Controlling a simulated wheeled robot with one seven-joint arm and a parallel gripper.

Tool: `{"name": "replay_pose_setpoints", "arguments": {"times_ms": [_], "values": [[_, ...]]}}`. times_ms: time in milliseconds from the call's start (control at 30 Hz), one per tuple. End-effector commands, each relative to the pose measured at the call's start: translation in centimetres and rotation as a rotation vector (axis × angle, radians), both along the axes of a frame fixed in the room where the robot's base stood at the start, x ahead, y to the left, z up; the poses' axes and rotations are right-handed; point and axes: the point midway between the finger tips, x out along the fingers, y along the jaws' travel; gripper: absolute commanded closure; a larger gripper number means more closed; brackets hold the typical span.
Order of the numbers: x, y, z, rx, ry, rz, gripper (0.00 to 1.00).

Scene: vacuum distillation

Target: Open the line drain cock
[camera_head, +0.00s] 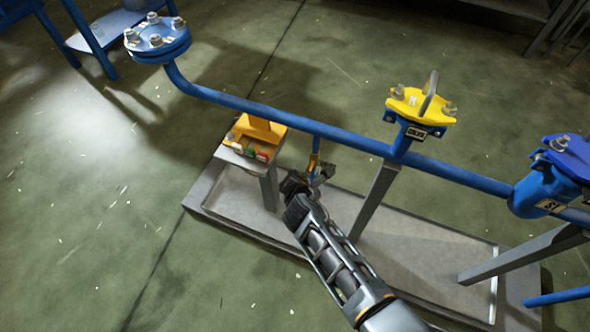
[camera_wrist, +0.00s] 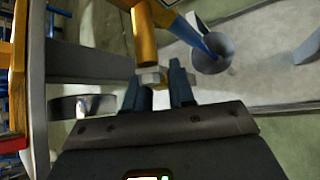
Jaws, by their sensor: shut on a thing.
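The blue line (camera_head: 270,113) runs across the head view, with a thin blue branch dropping from its middle. The drain cock (camera_head: 314,163) is a small brass-yellow fitting on that branch. My gripper (camera_head: 318,176) is at the cock, below the line. In the wrist view the cock's brass body (camera_wrist: 146,45) comes down from the top. My two dark fingers (camera_wrist: 158,88) are shut on a small pale metal part of the cock, with a bit of yellow between them. The cock's exact handle angle is hard to tell.
A small stand (camera_head: 248,157) with a yellow box and coloured buttons is left of my gripper. A grey support leg (camera_head: 376,200) is close on the right. A yellow-topped fitting (camera_head: 421,104) and a blue S1 vessel (camera_head: 545,190) are further right. A shallow tray (camera_head: 420,245) lies below.

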Motion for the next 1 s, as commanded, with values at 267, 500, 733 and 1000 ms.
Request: {"name": "replay_pose_setpoints", "arguments": {"times_ms": [267, 500, 733, 1000], "values": [[-0.24, -0.68, -0.25, -0.127, 0.048, -0.001, 1.00], [-0.38, -0.87, -0.50, -0.168, 0.063, -0.001, 1.00], [-0.38, -0.87, -0.56, -0.171, 0.065, -0.001, 1.00], [-0.39, -0.86, -0.56, -0.170, 0.065, -0.001, 0.68]]}}
